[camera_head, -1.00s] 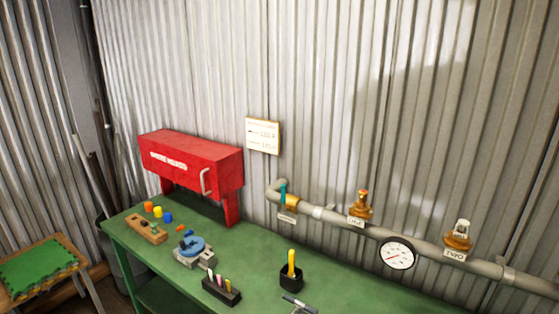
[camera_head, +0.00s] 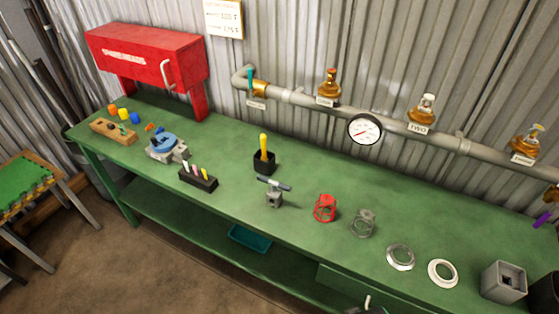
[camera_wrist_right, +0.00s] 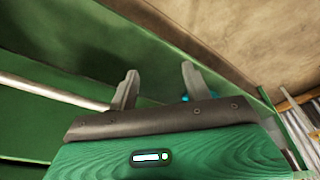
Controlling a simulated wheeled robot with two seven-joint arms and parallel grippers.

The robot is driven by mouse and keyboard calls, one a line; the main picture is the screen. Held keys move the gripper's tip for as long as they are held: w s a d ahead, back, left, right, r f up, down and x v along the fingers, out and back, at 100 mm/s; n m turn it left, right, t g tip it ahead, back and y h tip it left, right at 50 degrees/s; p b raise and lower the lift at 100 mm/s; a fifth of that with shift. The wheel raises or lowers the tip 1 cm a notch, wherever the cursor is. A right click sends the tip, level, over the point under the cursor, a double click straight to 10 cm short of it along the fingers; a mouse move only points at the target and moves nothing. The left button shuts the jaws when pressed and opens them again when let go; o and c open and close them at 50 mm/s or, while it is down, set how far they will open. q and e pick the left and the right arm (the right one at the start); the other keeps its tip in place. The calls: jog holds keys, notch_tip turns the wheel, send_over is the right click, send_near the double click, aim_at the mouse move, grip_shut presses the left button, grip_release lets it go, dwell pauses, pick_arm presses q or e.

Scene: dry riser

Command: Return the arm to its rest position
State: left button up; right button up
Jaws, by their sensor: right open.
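My right gripper (camera_wrist_right: 160,70) shows in the right wrist view, with its two grey fingers apart and nothing held between them. Behind it are green surfaces that look like part of the workbench, and brown floor. A small teal patch shows beside one finger, too little to tell what it is. Neither gripper can be made out clearly in the head view. My left gripper is not in view.
The green workbench (camera_head: 310,240) carries a red cabinet (camera_head: 150,62), a blue-topped vise (camera_head: 166,146), red (camera_head: 325,208) and grey cages, rings (camera_head: 400,257) and a grey box (camera_head: 503,282). A pipe with valves and a gauge (camera_head: 365,129) runs behind. Brown floor is open in front.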

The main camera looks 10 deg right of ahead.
jog(key=s+d+f+g+b, duration=0.1)
jog(key=s+f, duration=0.3)
jog(key=f, duration=0.8)
jog(key=s+f+b, duration=0.1)
jog(key=s+f, duration=0.3)
jog(key=f, duration=0.9)
jog(key=s+d+f, duration=0.3)
jog(key=s+f, duration=0.8)
jog(key=s, duration=0.3)
jog(key=shift+f+g+b, duration=0.15)
jog(key=shift+g+b, duration=0.25)
jog(key=shift+a, duration=0.1)
